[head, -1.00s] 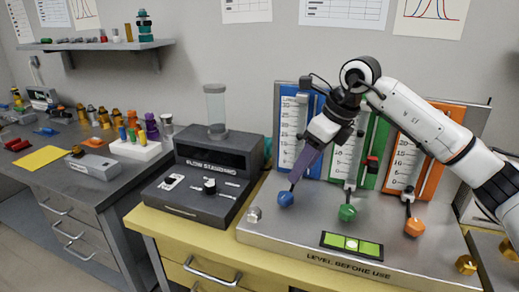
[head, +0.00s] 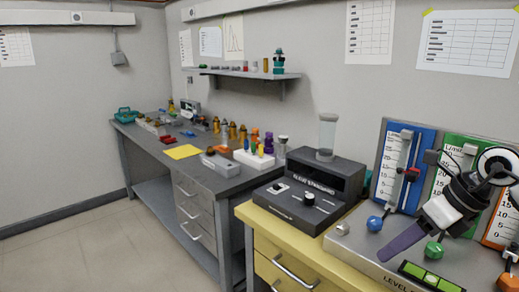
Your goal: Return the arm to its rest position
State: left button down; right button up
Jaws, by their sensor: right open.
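My right gripper (head: 390,252) is in the lower right of the head view. Its wrist is black and white, and its grey-purple fingers point down and left. It is open, with nothing seen between the fingers. It shows in front of the metal levelling panel (head: 350,245), between the blue knob (head: 375,223) and the green knob (head: 434,251). The fingers appear apart from the blue knob; I cannot tell their height over the panel. My right forearm is mostly cut off at the right edge. My left gripper is not in view.
A dark flow standard box (head: 310,203) with a clear cylinder stands left of the panel on the yellow bench (head: 262,225). An orange knob (head: 508,281) and a green level (head: 431,277) sit near the gripper. A grey bench (head: 150,150) holds several small parts. Floor at left is clear.

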jog(key=s+a+f+m+t+y, duration=0.1)
jog(key=s+a+m+y, duration=0.25)
jog(key=a+y, duration=0.6)
jog(key=s+a+f+m+t+y, duration=0.15)
jog(key=a+m+y, duration=0.25)
jog(key=a, duration=1.1)
jog(key=d+f+m+t+h, duration=0.3)
jog(key=f+m+t+h, duration=0.3)
jog(key=m, duration=0.5)
jog(key=d+f+m+t+h, duration=0.4)
jog(key=f+m, duration=0.3)
jog(key=m, duration=0.4)
jog(key=s+d+f+m+g+h, duration=0.1)
jog(key=s+f+m+g+h, duration=0.1)
jog(key=s+f+m, duration=0.3)
jog(key=s+d+f+m+g+h, duration=0.1)
jog(key=s+f+m+g+h, duration=0.2)
jog(key=s+f, duration=1.1)
jog(key=shift+s+d+f+m+g, duration=0.2)
jog(key=shift+f+m+g, duration=0.3)
jog(key=shift+m+g, duration=0.6)
jog(key=shift+d, duration=0.1)
